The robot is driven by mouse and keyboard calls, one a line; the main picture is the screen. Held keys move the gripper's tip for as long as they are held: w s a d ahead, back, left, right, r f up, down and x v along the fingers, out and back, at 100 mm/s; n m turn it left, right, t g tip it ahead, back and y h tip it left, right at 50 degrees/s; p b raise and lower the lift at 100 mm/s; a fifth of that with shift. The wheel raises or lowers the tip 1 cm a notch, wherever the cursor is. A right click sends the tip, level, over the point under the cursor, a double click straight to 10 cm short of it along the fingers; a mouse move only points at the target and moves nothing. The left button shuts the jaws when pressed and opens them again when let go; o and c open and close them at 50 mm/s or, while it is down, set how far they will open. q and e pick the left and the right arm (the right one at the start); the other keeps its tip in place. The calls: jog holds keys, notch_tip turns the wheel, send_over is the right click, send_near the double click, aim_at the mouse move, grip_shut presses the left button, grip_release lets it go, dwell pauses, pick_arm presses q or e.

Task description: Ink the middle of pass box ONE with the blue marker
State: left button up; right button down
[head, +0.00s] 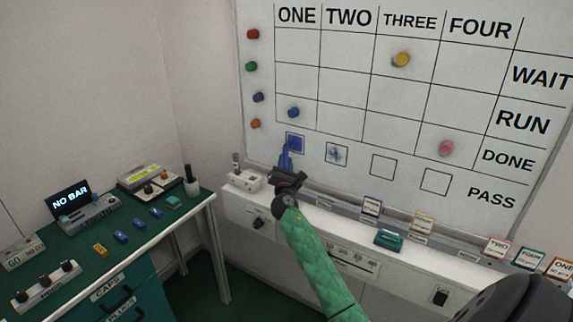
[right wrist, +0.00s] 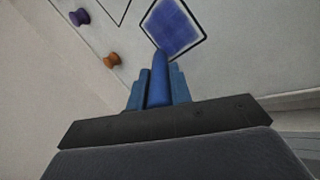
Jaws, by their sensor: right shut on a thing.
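The whiteboard (head: 345,110) carries columns ONE to FOUR, with a row of small pass boxes along the bottom. Pass box ONE (head: 295,143) is filled with blue ink over most of its inside; it also shows in the right wrist view (right wrist: 172,27). My right gripper (head: 287,172) is shut on the blue marker (head: 286,155), which points up at the board. In the right wrist view the marker (right wrist: 159,80) stands between the fingers, its tip at the box's lower corner. I cannot tell whether the tip touches the board. My left gripper is not in view.
Pass box TWO (head: 336,154) has blue scribbles; the other two look empty. Coloured magnets sit on the board, one blue (head: 293,112) above box ONE. A white ledge (head: 330,222) below holds cards and a green eraser-like block (head: 388,239). A green bench (head: 120,235) stands left.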

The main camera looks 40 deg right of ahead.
jog(key=shift+a, duration=0.1)
jog(key=a, duration=0.1)
jog(key=s+a, duration=0.1)
jog(key=a, duration=0.1)
jog(key=s+a+p, duration=0.1)
jog(key=a, duration=0.1)
jog(key=shift+s+a, duration=0.15)
jog(key=shift+a, duration=0.05)
jog(key=shift+a, duration=0.1)
dwell(0.3)
jog(key=shift+s+a, duration=0.3)
jog(key=shift+a, duration=0.35)
jog(key=shift+s+a, duration=0.3)
jog(key=shift+a, duration=0.3)
